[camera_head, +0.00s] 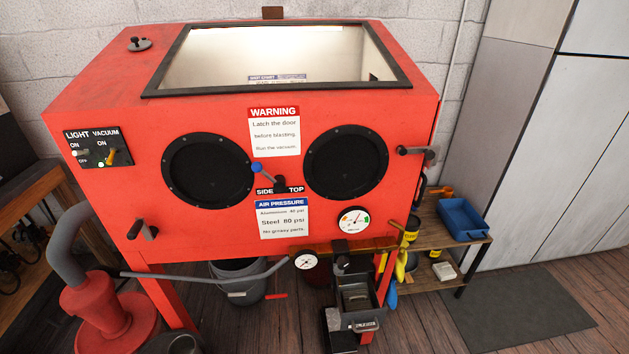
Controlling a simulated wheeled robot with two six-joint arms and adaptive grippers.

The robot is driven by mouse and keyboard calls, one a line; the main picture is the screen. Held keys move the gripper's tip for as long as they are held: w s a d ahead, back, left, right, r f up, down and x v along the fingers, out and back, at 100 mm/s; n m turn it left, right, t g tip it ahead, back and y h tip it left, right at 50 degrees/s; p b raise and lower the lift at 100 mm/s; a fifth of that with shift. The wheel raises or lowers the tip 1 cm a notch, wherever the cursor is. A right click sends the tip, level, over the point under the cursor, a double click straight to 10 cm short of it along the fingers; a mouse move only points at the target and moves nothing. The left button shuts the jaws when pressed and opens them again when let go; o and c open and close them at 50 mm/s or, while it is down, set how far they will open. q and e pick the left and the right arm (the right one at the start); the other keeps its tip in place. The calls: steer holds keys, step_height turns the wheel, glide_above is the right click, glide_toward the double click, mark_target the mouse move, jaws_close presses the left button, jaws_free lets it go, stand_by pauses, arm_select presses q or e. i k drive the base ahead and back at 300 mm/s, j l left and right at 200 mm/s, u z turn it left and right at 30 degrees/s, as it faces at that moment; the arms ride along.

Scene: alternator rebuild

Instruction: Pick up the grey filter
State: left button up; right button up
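I cannot make out a thing that is clearly the grey filter. A dark grey round object (175,344) shows at the bottom edge, cut off by the frame, beside the red vacuum (98,305); I cannot tell what it is. A small dark grey block-like part (341,260) stands below the red blasting cabinet (110,110), above an open dark tray (362,316); I cannot tell what it is either. Neither of my grippers shows in the head view.
A wooden shelf (470,238) at the right holds a blue bin (462,218) and small items. A grey bucket (238,282) stands under the cabinet. A wooden bench (38,190) is at the left. The dark mat (520,313) at the lower right is clear.

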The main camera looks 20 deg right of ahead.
mark_target(359, 300)
steer(key=z, duration=1.05)
